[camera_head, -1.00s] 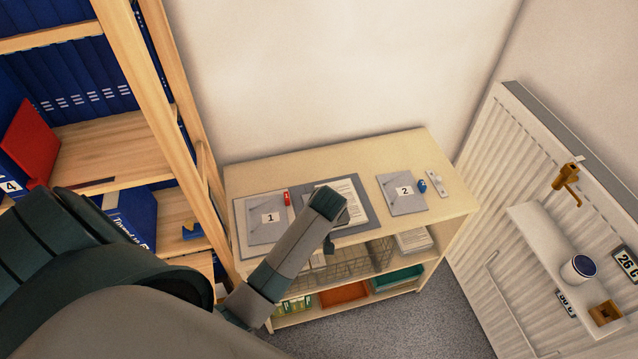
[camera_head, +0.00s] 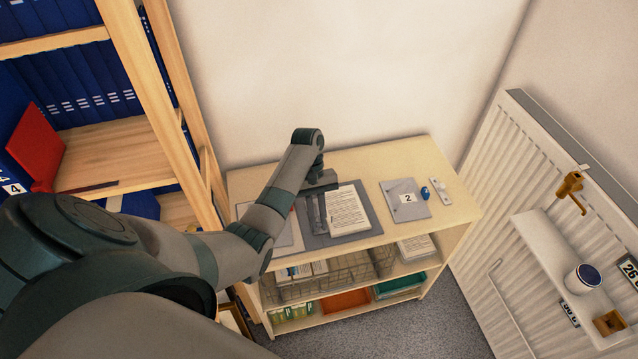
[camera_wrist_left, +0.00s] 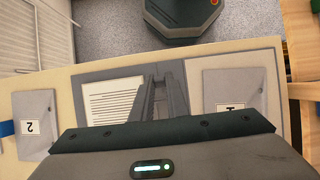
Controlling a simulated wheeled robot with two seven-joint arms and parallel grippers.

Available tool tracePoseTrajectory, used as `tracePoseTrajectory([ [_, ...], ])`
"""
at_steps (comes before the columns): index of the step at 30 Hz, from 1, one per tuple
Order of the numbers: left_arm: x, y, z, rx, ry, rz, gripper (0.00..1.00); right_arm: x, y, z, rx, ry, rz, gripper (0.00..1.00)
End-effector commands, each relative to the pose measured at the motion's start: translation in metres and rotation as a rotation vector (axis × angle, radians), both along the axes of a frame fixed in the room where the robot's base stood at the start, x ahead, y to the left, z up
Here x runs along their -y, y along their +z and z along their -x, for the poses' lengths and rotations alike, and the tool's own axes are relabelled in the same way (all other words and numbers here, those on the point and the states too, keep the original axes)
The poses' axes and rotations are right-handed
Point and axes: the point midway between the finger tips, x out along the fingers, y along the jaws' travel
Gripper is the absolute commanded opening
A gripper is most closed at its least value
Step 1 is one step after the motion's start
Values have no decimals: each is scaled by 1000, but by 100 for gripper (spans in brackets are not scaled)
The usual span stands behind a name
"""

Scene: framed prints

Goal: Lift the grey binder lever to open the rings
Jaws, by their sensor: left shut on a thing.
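The open grey binder (camera_head: 330,241) lies on top of the low cabinet, with a printed sheet stack (camera_head: 348,212) on its right half. Its metal ring strip (camera_head: 314,215) runs along the middle. In the left wrist view the binder (camera_wrist_left: 100,73) also shows, with the sheets at left. My left gripper (camera_head: 321,186) points down at the far end of the ring strip. Its dark fingers (camera_wrist_left: 165,72) show over the binder's middle in the left wrist view. They are shut on the grey lever, which they hide; its angle cannot be told. My right gripper is out of view.
Folder 2 (camera_head: 404,198) lies right of the binder, near a small blue object (camera_head: 425,193). Folder 1 (camera_wrist_left: 238,92) lies on the other side, partly under my arm in the head view. A tall wooden shelf (camera_head: 160,110) stands left, a radiator (camera_head: 515,190) right.

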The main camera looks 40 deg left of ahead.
Motion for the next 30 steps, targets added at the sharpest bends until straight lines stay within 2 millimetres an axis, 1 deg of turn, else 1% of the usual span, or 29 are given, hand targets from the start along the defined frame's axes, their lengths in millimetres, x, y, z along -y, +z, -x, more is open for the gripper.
tracePoseTrajectory([
  [1, -4, 1, -2, -18, 0, 15, 0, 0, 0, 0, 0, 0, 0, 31],
  [15, -11, 0, -10, -136, 1, 161, 0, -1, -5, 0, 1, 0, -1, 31],
  [30, -15, -1, -12, -193, -1, 225, 0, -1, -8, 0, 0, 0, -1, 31],
])
